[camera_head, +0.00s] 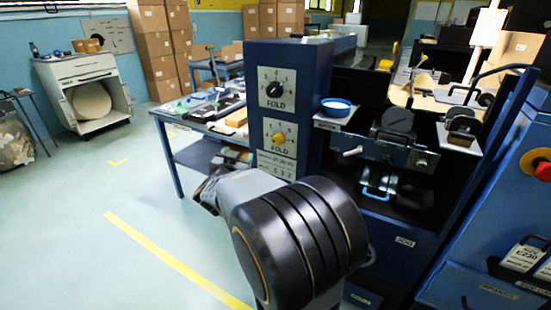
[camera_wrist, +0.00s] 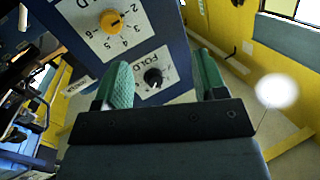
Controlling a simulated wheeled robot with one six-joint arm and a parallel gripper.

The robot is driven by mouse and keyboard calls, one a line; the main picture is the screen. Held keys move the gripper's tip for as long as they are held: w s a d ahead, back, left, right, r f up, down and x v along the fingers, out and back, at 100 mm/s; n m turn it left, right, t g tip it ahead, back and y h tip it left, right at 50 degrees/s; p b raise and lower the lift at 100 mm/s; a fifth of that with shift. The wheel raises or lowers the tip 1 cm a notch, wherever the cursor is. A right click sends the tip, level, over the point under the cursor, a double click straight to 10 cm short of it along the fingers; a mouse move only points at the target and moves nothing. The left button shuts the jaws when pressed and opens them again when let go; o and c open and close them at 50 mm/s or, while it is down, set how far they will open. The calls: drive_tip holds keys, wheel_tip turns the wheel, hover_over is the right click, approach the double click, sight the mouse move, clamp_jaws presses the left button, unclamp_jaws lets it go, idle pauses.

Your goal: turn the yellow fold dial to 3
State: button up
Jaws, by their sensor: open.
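The yellow fold dial (camera_head: 278,138) is the lower of two knobs on the front of a blue column (camera_head: 303,75); its plate bears numbers and the word FOLD.
A printed plate (camera_head: 277,164) is below the yellow dial. A cluttered workbench (camera_head: 180,145) is left of the column. The floor (camera_head: 75,215) at left is open.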

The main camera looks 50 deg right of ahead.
sight(276, 142)
drive_tip(key=d+m+g+h+b, duration=0.1)
drive_tip(key=d, duration=0.4)
drive_tip(key=d+f+m+g+h+b, duration=0.1)
drive_tip(key=d, duration=0.5)
drive_tip(key=w+d+f+m+g+h+b, duration=0.1)
drive_tip(key=d+g, duration=0.1)
drive_tip(key=d, duration=0.4)
drive_tip(key=shift+f, duration=0.1)
drive_tip(key=shift+c, duration=0.3)
drive_tip(key=c, duration=0.9)
drive_tip(key=shift+o, duration=0.2)
